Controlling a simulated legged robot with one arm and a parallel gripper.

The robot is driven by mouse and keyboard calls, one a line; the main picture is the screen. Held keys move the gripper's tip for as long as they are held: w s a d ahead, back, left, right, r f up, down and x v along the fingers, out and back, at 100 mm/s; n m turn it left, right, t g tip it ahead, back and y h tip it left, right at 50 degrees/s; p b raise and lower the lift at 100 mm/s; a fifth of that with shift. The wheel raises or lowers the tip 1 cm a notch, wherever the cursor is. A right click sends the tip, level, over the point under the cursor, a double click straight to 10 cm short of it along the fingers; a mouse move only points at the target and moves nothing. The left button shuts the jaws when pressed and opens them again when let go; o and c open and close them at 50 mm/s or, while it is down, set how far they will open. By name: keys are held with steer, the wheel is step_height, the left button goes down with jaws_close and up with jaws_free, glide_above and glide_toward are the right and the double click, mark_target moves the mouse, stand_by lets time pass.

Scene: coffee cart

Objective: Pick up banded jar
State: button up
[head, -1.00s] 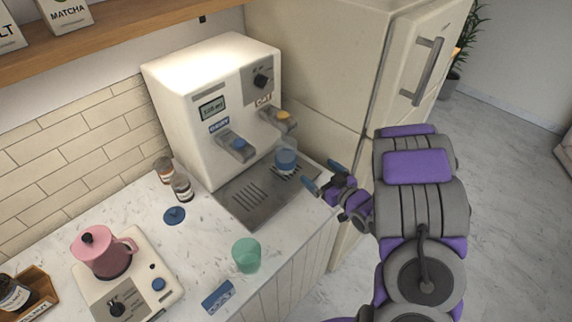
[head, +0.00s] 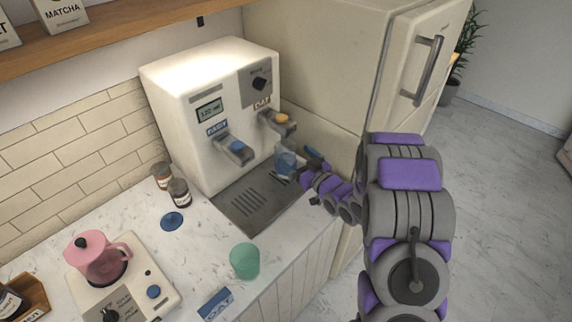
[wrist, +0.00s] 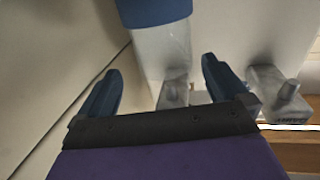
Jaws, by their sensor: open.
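The banded jar (head: 284,164) is a clear jar with a blue band. It stands on the drip tray of the dispenser, below the OAT spout. In the wrist view the jar (wrist: 163,45) is just past the fingertips, with its blue band at the top edge. My gripper (head: 300,166) is open at the jar's near right side. In the wrist view my gripper (wrist: 161,66) has one finger on either side of the jar's line, with nothing held. Whether a finger touches the jar cannot be told.
The cream dispenser (head: 187,125) stands behind the drip tray (head: 240,215), with the OAT spout (head: 278,121) above the jar. A cream fridge (head: 320,75) is close on the right. A green cup (head: 244,261), blue lid (head: 172,221) and pink kettle (head: 98,258) stand on the counter.

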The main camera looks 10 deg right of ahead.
mark_target(280, 145)
steer(key=x, duration=0.1)
steer(key=b+x, duration=0.1)
steer(key=x, duration=0.2)
steer(key=shift+w+a+f, duration=0.15)
steer(key=shift+a+f, duration=0.25)
steer(key=shift+w+a+r+b, duration=0.1)
steer(key=shift+w+a+b, duration=0.2)
steer(key=shift+w, duration=0.2)
steer(key=shift+d, duration=0.1)
steer(key=shift+c, duration=0.4)
steer(key=c, duration=1.7)
steer(key=shift+r, duration=0.1)
steer(key=shift+c, duration=0.2)
